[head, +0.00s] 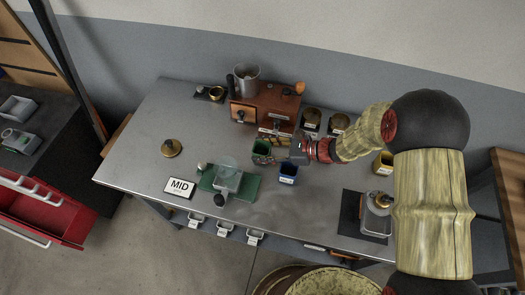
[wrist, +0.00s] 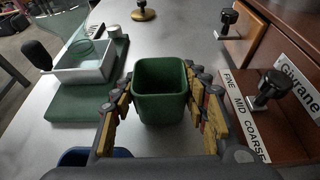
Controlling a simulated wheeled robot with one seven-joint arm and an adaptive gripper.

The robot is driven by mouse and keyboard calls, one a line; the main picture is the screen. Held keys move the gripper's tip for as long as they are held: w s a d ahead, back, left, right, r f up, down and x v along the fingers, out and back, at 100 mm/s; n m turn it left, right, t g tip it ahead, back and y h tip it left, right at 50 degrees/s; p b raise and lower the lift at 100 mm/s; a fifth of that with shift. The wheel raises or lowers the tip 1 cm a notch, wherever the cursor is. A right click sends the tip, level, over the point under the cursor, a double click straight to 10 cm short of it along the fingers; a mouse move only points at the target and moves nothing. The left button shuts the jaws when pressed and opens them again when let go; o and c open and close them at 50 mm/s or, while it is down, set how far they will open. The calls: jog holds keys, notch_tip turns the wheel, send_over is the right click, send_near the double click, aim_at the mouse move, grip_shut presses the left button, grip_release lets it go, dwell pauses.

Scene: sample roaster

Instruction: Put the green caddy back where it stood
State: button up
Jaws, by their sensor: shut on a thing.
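The green caddy (wrist: 160,108) is an open, empty-looking square cup between the two fingers of my gripper (wrist: 162,90) in the wrist view. The fingers press on its left and right sides, and it is upright. In the head view the green caddy (head: 261,147) is just in front of the brown roaster (head: 268,108), partly hidden by my gripper (head: 266,157). I cannot tell whether its base touches the metal table (head: 135,150) or hangs slightly above it.
A blue caddy (head: 288,173) stands close in front of my gripper. A green board (head: 246,189) with a white tray lies to the left, beside the MID sign (head: 180,187). A yellow caddy (head: 382,163) stands at the right. The table's left part is mostly clear.

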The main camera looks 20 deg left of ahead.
jog(key=shift+f, duration=0.15)
jog(key=o, duration=1.3)
jog(key=shift+d+r, duration=0.15)
jog(key=shift+r, duration=0.15)
jog(key=p+v, duration=0.3)
jog(key=v, duration=0.8)
jog(key=shift+d, duration=0.35)
jog(key=shift+r, duration=0.1)
